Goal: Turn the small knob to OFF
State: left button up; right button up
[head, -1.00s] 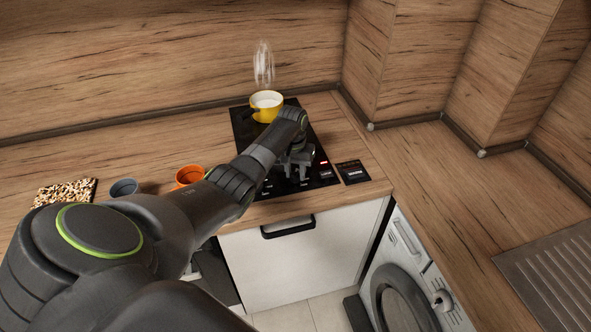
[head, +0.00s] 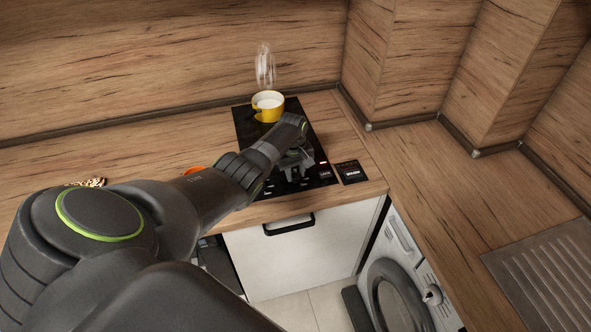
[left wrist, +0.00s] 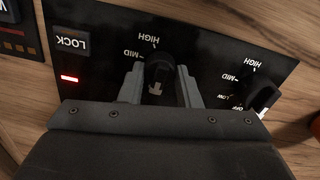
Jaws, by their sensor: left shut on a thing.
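In the left wrist view, a black knob (left wrist: 158,76) with a pale arrow stands on the black panel (left wrist: 212,60) between my fingers. My left gripper (left wrist: 160,88) is shut on this knob. HIGH and MID show above it; its lower scale is hidden by my gripper. A second knob (left wrist: 264,99), with a pale marking, stands to the right beside HIGH, MID, LOW and OFF labels, clear of my fingers. I cannot tell which is the small knob. In the head view, my left gripper (head: 294,170) is at the hob's front edge. My right gripper is out of view.
A steaming yellow pot (head: 268,106) stands at the back of the black hob (head: 246,128). A red lamp (left wrist: 69,78) is lit near the LOCK key (left wrist: 70,43). My arm mostly hides an orange cup (head: 194,170). The counter right of the hob (head: 425,165) is clear.

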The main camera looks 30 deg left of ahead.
aim_at(295, 172)
pick_arm(q)
jog(key=shift+w+r+n, duration=0.1)
jog(key=shift+n, duration=0.3)
jog(key=o, duration=1)
jog(key=shift+r+p, duration=0.3)
jog(key=shift+r, duration=0.3)
jog(key=r, duration=0.4)
jog(key=shift+s+a+r+p, duration=0.1)
jog(key=shift+s+r+p, duration=0.1)
jog(key=shift+r+p, duration=0.15)
jog(key=r+b, duration=0.1)
jog(key=r, duration=0.4)
jog(key=r+b, duration=0.1)
jog(key=r, duration=0.5)
jog(key=shift+s+a+r, duration=0.1)
jog(key=shift+s+r, duration=0.1)
jog(key=shift+f, duration=0.1)
